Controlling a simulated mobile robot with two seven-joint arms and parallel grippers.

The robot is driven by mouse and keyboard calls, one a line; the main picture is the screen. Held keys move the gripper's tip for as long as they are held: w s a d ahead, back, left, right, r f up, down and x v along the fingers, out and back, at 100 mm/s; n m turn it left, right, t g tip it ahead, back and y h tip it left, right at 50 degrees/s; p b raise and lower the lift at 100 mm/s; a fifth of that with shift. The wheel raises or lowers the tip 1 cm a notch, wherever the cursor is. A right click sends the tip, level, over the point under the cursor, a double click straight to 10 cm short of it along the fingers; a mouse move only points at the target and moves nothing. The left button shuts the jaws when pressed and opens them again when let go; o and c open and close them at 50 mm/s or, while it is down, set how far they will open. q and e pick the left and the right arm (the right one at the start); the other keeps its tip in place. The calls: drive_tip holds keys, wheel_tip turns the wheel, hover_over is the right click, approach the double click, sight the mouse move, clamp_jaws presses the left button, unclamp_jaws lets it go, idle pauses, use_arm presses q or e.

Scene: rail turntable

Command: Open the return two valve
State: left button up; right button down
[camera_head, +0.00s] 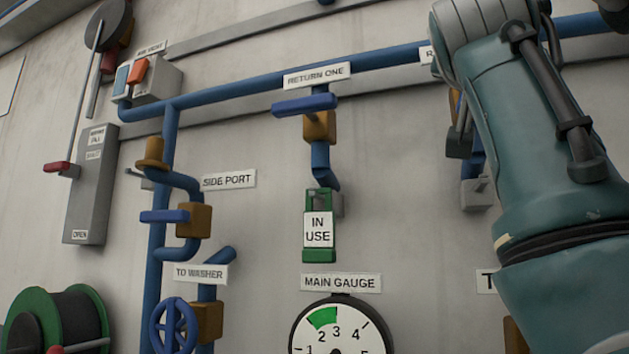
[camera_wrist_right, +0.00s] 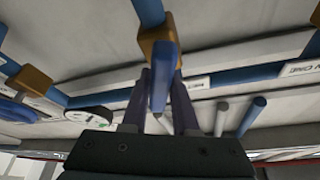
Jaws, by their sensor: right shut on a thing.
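The return two valve is mostly hidden behind my right arm in the head view. Only the edge of its label (camera_head: 427,55), starting with "R", shows there, left of the arm. In the right wrist view a blue lever handle (camera_wrist_right: 165,62) comes off a brass-coloured valve body (camera_wrist_right: 150,33) on a blue pipe. My right gripper (camera_wrist_right: 162,82) is shut on this blue handle, with one finger on each side. How far the handle is turned cannot be told. My left gripper is not in view.
The return one valve (camera_head: 305,104) has a blue handle, with a green-and-white "IN USE" tag (camera_head: 318,228) below. A main gauge (camera_head: 340,328), a side port valve (camera_head: 165,216), a washer handwheel (camera_head: 173,328), a hose reel (camera_head: 60,320) and a lever box (camera_head: 92,190) are also on the wall.

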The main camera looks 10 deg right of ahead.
drive_tip(key=shift+d+n+t+y, duration=0.1)
drive_tip(key=shift+n+t+y, duration=0.6)
drive_tip(key=shift+n, duration=1.2)
drive_tip(key=c, duration=0.7)
unclamp_jaws()
